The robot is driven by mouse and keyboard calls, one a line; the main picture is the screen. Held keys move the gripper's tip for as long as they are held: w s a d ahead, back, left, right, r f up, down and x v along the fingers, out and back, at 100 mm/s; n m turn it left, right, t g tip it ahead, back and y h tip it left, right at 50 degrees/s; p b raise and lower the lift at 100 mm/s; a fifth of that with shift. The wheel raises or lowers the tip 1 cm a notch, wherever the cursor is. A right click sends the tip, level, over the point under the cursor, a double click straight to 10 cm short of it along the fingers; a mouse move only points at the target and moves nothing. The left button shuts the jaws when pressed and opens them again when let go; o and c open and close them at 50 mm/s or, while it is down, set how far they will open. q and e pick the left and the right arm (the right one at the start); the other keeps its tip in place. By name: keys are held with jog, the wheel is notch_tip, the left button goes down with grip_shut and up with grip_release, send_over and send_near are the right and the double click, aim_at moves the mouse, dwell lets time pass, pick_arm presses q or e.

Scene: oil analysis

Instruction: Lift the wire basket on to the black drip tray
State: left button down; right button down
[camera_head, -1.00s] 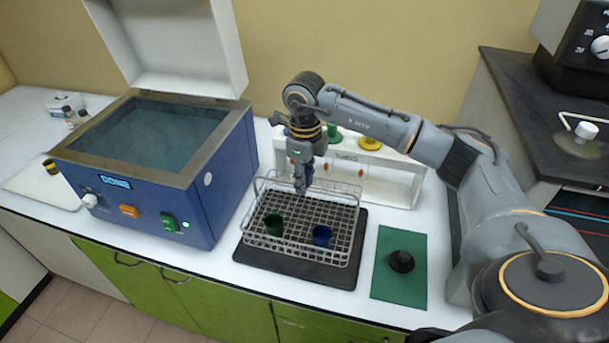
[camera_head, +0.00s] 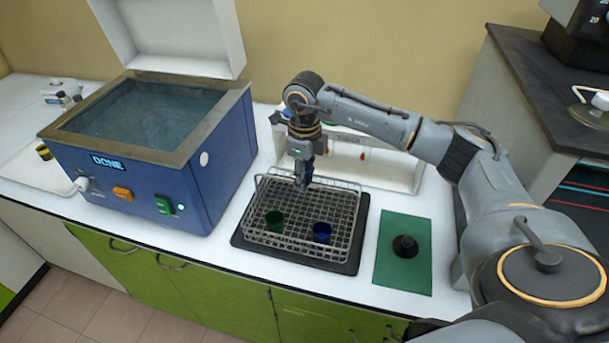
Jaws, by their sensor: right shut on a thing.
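The wire basket (camera_head: 331,252) is a silver mesh rack over the black drip tray (camera_head: 361,216). It lies within the tray's outline and looks level, on it or just above; the contact is hidden. A green cup (camera_head: 274,222) and a blue cup (camera_head: 321,232) stand in the basket. My right gripper (camera_head: 303,184) points down and is shut on the basket at its far side; the exact grip is hard to see. My left gripper is not in view.
A blue bath (camera_head: 125,175) showing "DONE" stands open at left, its lid (camera_head: 175,40) raised behind. A white rack (camera_head: 385,165) stands behind the basket. A green mat (camera_head: 403,275) with a black knobbed object (camera_head: 405,246) lies at right. The counter's front edge is close to the tray.

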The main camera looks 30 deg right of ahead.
jog(key=c, duration=0.9)
grip_release()
jog(key=shift+r, duration=0.1)
notch_tip(320, 180, up, 12)
